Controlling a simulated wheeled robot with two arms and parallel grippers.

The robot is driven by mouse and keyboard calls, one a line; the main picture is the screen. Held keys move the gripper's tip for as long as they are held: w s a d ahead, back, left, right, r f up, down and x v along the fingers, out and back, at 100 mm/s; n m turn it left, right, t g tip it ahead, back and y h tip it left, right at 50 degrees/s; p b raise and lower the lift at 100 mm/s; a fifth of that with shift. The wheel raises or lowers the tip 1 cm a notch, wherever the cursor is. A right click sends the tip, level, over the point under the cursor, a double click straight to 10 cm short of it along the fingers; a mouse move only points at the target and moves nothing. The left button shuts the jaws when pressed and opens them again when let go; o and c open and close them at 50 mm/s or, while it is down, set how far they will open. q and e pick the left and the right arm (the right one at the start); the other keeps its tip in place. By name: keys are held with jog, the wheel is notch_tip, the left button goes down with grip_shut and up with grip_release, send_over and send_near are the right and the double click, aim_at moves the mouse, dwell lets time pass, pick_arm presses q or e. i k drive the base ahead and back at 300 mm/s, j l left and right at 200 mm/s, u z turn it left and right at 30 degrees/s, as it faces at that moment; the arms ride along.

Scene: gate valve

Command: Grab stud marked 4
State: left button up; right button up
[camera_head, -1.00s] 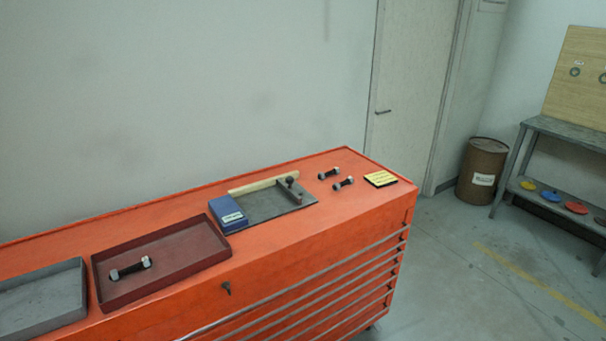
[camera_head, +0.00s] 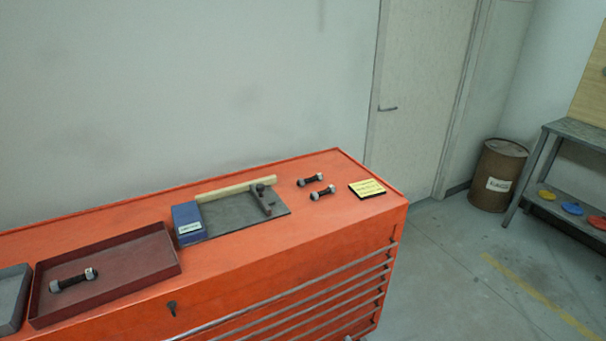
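The farther stud (camera_head: 311,180) lies just behind the nearer stud (camera_head: 322,192), left of a yellow note. A third stud (camera_head: 74,280) lies in the dark red tray (camera_head: 130,277) at the left. Any number marks on the studs are too small to read. Neither of my grippers is in view.
A blue box (camera_head: 187,222) and a grey plate (camera_head: 225,219) with a hammer-like tool stand mid-cabinet. A yellow note (camera_head: 367,188) lies near the right edge. A grey tray (camera_head: 12,298) is at far left. A drum (camera_head: 497,176) and bench (camera_head: 575,130) stand right; floor between is clear.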

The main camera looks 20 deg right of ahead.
aim_at(318, 177)
jog(key=i+l+u, duration=0.1)
jog(key=l, duration=0.95)
jog(key=i+l+u, duration=0.1)
jog(key=l, duration=0.9)
jog(key=i+l, duration=0.1)
jog(key=l, duration=0.95)
jog(key=u, duration=0.05)
